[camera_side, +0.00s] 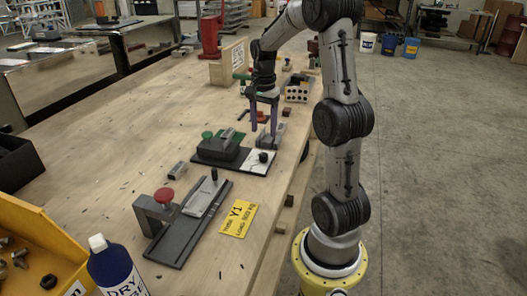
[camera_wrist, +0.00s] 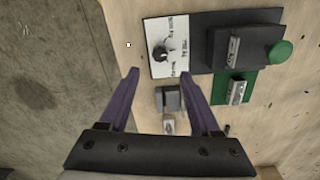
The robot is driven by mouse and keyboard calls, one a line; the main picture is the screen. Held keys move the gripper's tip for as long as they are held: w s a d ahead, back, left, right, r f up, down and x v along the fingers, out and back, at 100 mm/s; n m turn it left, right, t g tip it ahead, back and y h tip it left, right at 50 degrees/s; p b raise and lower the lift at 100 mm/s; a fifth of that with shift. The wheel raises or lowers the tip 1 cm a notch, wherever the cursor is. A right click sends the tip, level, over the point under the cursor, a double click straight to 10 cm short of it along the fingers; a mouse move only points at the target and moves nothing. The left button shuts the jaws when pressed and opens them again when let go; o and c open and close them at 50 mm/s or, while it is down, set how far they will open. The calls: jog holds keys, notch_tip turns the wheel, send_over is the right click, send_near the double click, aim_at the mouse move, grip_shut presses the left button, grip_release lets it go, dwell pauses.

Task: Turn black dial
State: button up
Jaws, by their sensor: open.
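The black dial (camera_side: 263,156) sits on a white labelled plate (camera_side: 256,167) at the right end of a dark fixture. In the wrist view the dial (camera_wrist: 160,53) stands on the white plate (camera_wrist: 163,70), with a white pointer mark and printed text around it. My gripper (camera_side: 263,132) is open and points down above the bench, behind and above the dial. In the wrist view my gripper (camera_wrist: 162,72) shows two purple fingers spread apart. The dial appears just beyond the fingertips, between their lines. Nothing is held, and I see no contact with the dial.
A green button (camera_wrist: 279,52) and a dark block (camera_wrist: 236,46) stand beside the plate. A grey block (camera_wrist: 169,99) lies between the fingers' lines. A fixture with a red knob (camera_side: 164,196) and a yellow card (camera_side: 238,218) are nearer the side camera. The bench's left part is mostly clear.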

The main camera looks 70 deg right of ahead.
aim_at(264, 155)
notch_tip(264, 155, down, 9)
jog(key=shift+f, duration=0.1)
dwell(0.4)
grip_shut()
